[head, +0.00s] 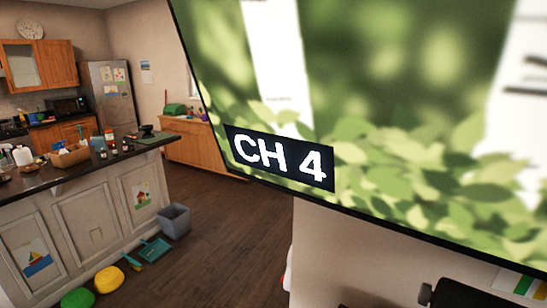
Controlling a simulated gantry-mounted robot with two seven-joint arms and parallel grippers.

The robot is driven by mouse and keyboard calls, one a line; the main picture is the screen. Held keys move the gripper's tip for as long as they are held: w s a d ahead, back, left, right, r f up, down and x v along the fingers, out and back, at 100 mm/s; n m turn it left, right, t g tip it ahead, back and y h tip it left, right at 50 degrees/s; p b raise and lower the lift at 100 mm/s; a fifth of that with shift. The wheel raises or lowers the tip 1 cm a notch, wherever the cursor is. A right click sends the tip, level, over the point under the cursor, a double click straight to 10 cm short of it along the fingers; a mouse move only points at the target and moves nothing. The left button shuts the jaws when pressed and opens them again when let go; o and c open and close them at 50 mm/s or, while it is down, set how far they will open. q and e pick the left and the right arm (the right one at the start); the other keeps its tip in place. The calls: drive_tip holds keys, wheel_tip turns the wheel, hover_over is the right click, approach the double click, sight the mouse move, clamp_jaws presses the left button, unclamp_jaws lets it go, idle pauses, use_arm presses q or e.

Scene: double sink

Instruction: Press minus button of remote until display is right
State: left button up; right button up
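The display (380,110) is a large screen filling the upper right of the head view, tilted in the picture. It shows green leaves and a black label (280,157) with white text reading "CH 4". I cannot make out the remote or its minus button. Neither of my grippers shows in this view. A black shape (480,292) at the bottom right edge is cut off, and I cannot tell what it is.
A kitchen counter (95,165) with bottles and a basket (70,156) stands at the left. A grey bin (174,221), a teal dustpan (155,249), and yellow (108,279) and green (78,298) round items are on the dark floor. The middle floor is clear.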

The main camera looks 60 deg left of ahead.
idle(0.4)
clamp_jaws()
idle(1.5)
